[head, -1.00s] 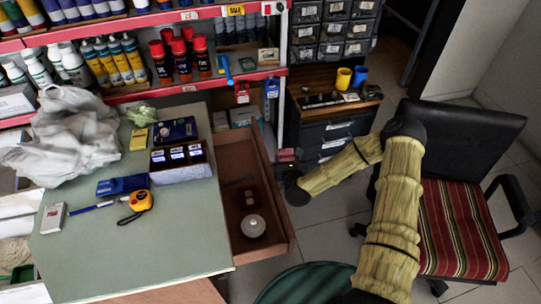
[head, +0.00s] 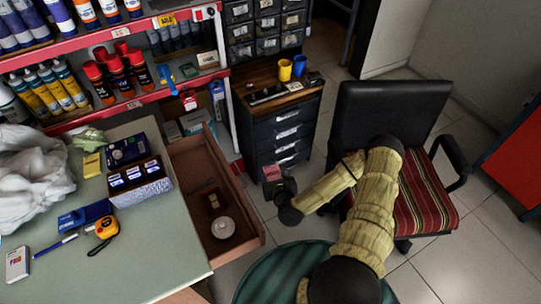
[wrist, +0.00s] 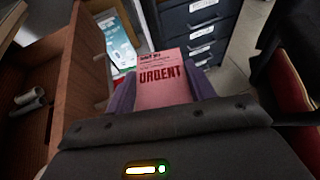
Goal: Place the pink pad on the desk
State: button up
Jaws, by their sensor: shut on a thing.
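The pink pad (wrist: 163,79), printed "URGENT", is between the two fingers of my gripper (wrist: 163,92) in the wrist view. In the head view the pad (head: 272,174) shows as a small pink patch at the end of my gripper (head: 276,180), in front of the dark drawer cabinet. My gripper is shut on it and holds it in the air, right of the open drawer. The desk (head: 150,250) is the grey-green top at the left, apart from the pad.
The open wooden drawer (head: 252,222) lies between my gripper and the desk. A tape measure (head: 105,228), a box of packs (head: 140,186) and a plastic bag (head: 35,175) are on the desk. Its front right part is bare. A striped chair (head: 425,205) stands right.

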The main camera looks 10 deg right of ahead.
aim_at(277, 178)
jog(key=s+r+p, duration=0.4)
jog(key=r+p, duration=0.1)
jog(key=p, duration=0.1)
jog(key=shift+s+a+p, duration=0.2)
jog(key=shift+s+p, duration=0.05)
jog(key=shift+p, duration=0.05)
jog(key=shift+w+r, duration=0.1)
